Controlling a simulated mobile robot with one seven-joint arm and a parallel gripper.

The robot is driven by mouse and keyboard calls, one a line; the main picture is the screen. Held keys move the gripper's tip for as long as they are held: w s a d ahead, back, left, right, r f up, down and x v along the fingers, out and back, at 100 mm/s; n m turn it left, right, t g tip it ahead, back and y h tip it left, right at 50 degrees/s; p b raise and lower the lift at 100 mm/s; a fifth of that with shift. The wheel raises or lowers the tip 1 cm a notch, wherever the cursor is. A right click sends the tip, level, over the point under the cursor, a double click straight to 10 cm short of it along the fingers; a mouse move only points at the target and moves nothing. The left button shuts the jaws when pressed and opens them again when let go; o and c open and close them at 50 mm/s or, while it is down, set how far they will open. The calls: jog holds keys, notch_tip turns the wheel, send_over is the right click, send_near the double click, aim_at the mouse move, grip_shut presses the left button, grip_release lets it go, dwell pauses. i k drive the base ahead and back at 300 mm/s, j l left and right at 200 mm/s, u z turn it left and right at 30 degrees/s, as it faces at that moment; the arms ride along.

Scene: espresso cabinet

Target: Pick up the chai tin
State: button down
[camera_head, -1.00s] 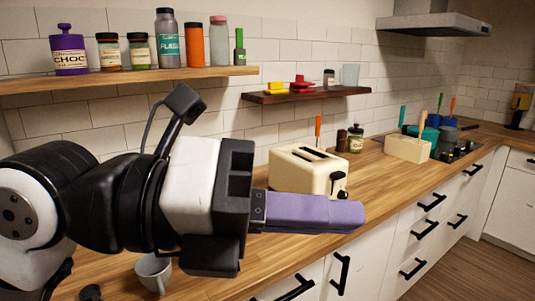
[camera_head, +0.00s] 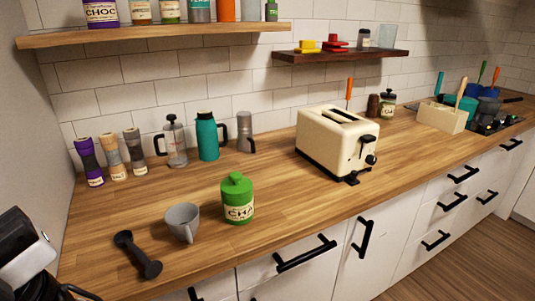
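The chai tin (camera_head: 238,198) is a green canister with a knobbed lid and a cream label with partly readable "CHA" lettering. Part of my arm shows at the lower left corner, well to the left of the tin. My gripper's fingers are out of the picture.
Behind stand a teal flask (camera_head: 208,136), a French press (camera_head: 175,142) and several grinders. A cream toaster (camera_head: 335,142) stands right. Shelves hang above.

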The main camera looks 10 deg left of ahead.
aim_at(236, 212)
jog(key=i+l, duration=0.55)
jog(key=l, duration=0.25)
jog(key=i+l+u, duration=0.1)
jog(key=i+l, duration=0.2)
jog(key=l, duration=0.1)
